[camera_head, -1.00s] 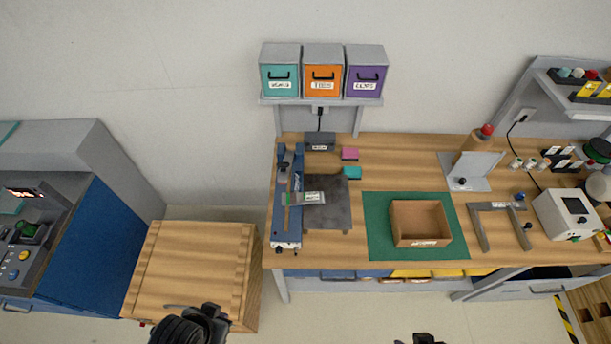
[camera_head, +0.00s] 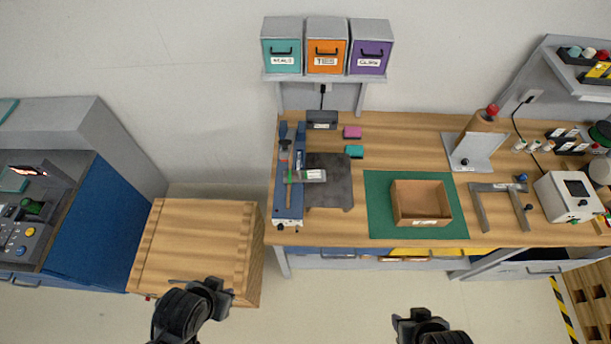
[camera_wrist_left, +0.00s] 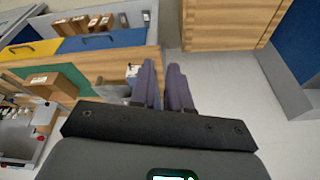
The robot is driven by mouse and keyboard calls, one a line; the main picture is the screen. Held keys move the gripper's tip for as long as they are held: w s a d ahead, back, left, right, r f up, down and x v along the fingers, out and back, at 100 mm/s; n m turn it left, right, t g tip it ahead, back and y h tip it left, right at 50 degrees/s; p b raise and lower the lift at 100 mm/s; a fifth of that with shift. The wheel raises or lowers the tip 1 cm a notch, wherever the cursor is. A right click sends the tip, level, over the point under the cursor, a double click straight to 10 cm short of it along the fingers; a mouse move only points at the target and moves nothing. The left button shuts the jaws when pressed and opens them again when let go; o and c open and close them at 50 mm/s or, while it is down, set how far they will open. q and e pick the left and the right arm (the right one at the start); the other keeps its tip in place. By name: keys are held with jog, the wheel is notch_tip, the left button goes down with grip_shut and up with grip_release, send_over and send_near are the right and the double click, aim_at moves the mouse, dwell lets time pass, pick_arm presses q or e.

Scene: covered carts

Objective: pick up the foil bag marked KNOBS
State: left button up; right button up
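My left gripper (camera_head: 212,290) is over the wooden crate, well short of the bench. In the left wrist view its two fingers (camera_wrist_left: 163,82) stand close together with nothing visible between them. My right gripper (camera_head: 408,322) is low in the head view, in front of the bench; its fingers are unclear.
An open cardboard box (camera_head: 421,218) stands on a green mat (camera_head: 380,220). A dark plate (camera_head: 330,185) lies beside the device. Teal, orange and purple bins (camera_head: 327,58) sit on a shelf. A wooden crate (camera_head: 195,245) stands left of the bench.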

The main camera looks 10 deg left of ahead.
pick_arm(q)
jog(key=o, duration=1.3)
jog(key=shift+o, duration=0.2)
